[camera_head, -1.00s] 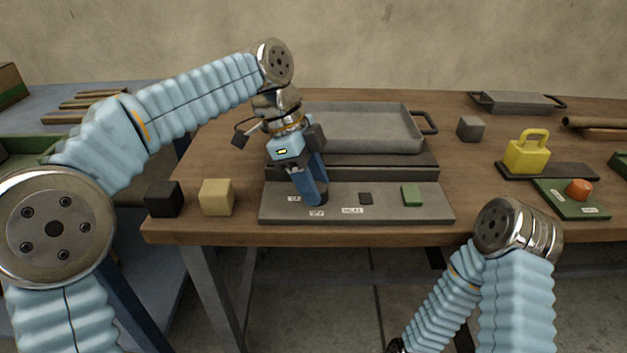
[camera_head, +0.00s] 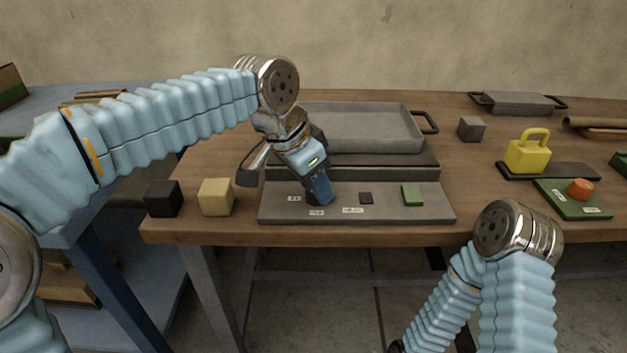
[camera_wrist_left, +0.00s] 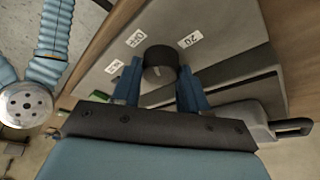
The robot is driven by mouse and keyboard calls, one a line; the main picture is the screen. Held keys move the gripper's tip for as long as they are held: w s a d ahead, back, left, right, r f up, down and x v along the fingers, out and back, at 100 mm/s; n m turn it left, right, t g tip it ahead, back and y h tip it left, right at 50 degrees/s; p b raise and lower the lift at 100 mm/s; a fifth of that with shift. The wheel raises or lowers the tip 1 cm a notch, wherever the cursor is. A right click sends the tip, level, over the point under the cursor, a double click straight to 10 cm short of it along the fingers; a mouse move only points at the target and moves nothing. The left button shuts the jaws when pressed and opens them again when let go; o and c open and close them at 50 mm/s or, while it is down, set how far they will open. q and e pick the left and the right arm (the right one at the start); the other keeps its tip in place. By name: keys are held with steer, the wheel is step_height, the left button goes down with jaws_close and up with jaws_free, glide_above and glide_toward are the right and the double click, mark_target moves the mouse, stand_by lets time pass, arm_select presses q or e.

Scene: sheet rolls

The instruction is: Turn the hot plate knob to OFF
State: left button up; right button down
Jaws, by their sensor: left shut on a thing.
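The hot plate (camera_head: 360,161) stands on the wooden table with a grey metal tray on top. The dark round knob (camera_wrist_left: 160,63) shows between the two blue fingers in the left wrist view. My left gripper (camera_head: 322,198) comes down onto the panel's left part and is shut on the knob, mostly hiding it in the head view. It also shows in the left wrist view (camera_wrist_left: 157,85). My right arm is at the lower right; its gripper is out of sight.
A black cube (camera_head: 164,198) and a tan cube (camera_head: 216,196) sit left of the panel. A yellow padlock-shaped block (camera_head: 528,152) and an orange button (camera_head: 579,188) stand at right.

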arm_select(q)
steer(key=n+y, duration=0.1)
steer(key=n, duration=0.2)
steer(key=n+t+y, duration=0.1)
steer(key=n, duration=0.2)
steer(key=shift+s+d+t, duration=0.1)
steer(key=shift+t, duration=0.2)
steer(key=shift+n, duration=0.3)
steer(key=o, duration=1)
steer(key=p+v, duration=0.2)
steer(key=v, duration=1.1)
steer(key=shift+s+r, duration=0.15)
steer(key=shift+r, duration=0.25)
steer(key=shift+s, duration=0.1)
